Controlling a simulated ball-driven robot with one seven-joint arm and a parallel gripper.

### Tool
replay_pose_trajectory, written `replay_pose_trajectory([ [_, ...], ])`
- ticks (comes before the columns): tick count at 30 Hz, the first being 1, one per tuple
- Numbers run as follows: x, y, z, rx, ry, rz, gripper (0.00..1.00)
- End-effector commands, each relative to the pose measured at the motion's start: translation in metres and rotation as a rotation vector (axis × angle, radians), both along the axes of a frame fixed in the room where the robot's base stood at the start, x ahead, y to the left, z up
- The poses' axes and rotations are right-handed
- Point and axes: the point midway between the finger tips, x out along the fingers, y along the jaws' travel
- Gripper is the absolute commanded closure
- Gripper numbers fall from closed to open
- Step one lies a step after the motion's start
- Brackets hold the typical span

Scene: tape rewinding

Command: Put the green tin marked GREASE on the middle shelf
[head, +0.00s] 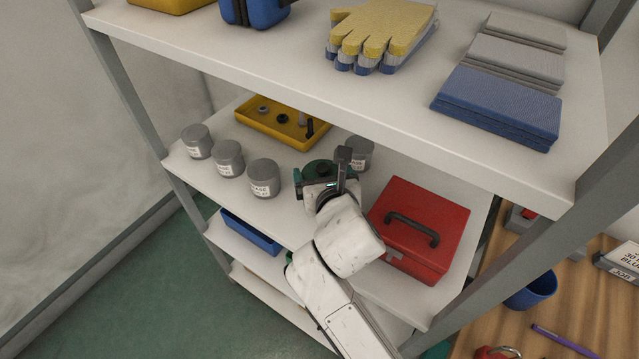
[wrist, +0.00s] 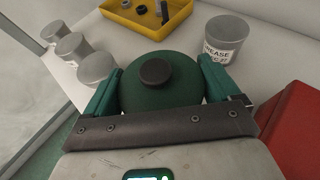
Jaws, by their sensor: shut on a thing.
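My gripper (head: 322,184) is over the shelf board below the top one, among grey tins and a red box. In the wrist view its two green fingers are shut on a round dark green tin (wrist: 160,96) with a dark cap on top. No label shows on this green tin. It also shows in the head view (head: 318,169), partly hidden by my gripper. I cannot tell whether it touches the board. A grey tin with a label reading GREASE (wrist: 224,38) stands just behind and right of it. The middle shelf (head: 232,200) is this white board.
Several grey labelled tins (head: 229,158) stand left of my gripper. A yellow tray (head: 272,122) with small parts lies behind. A red toolbox (head: 418,228) stands close on the right. The top shelf (head: 290,75) overhangs the back. A blue bin (head: 250,234) is one shelf lower.

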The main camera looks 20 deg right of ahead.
Motion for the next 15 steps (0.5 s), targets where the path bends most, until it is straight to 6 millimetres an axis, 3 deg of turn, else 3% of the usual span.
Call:
replay_pose_trajectory([
  [9, 0.021, -0.002, -0.025, -0.001, -0.001, -0.001, 0.49],
  [15, 0.021, -0.002, -0.051, -0.001, 0.000, 0.000, 0.49],
])
